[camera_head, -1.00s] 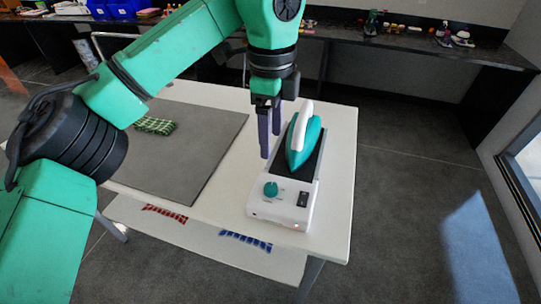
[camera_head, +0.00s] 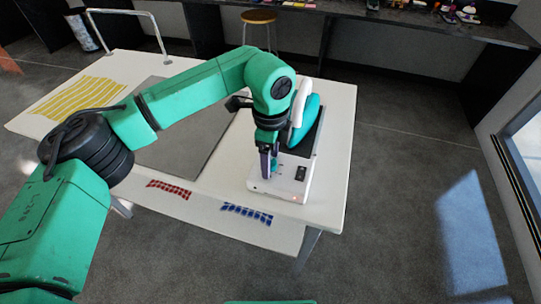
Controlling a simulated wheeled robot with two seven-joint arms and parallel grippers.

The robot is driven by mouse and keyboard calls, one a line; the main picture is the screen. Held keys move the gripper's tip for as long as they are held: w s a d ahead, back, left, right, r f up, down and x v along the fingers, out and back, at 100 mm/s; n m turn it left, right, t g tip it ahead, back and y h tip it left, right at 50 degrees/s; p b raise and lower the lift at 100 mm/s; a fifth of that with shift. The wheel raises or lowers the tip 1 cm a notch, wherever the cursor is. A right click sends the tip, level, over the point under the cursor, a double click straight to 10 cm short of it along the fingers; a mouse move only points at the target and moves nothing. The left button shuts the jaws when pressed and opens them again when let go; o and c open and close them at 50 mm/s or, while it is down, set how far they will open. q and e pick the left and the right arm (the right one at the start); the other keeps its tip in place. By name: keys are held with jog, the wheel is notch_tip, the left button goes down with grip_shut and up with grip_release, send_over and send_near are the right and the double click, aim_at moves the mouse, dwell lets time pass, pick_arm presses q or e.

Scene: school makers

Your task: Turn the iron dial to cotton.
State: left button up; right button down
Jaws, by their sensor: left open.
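The iron (camera_head: 310,119), teal with a white handle, rests on its station's dark pad at the right end of the white table. The white station base (camera_head: 285,187) has a black switch (camera_head: 300,173) and a small lit red light on its front. The teal dial is at the left of this base, mostly hidden behind my gripper. My left gripper (camera_head: 269,170) is open and points down, with its purple-grey fingers at the dial. I cannot tell whether the fingers touch it. My right gripper is not in view.
A grey mat (camera_head: 180,155) covers much of the white table (camera_head: 335,150), with yellow strips (camera_head: 78,97) at its left. Red pieces (camera_head: 168,189) and blue pieces (camera_head: 247,213) lie on the lower shelf. A stool (camera_head: 258,17) stands behind. Floor at the right is clear.

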pick_arm(q)
grip_shut()
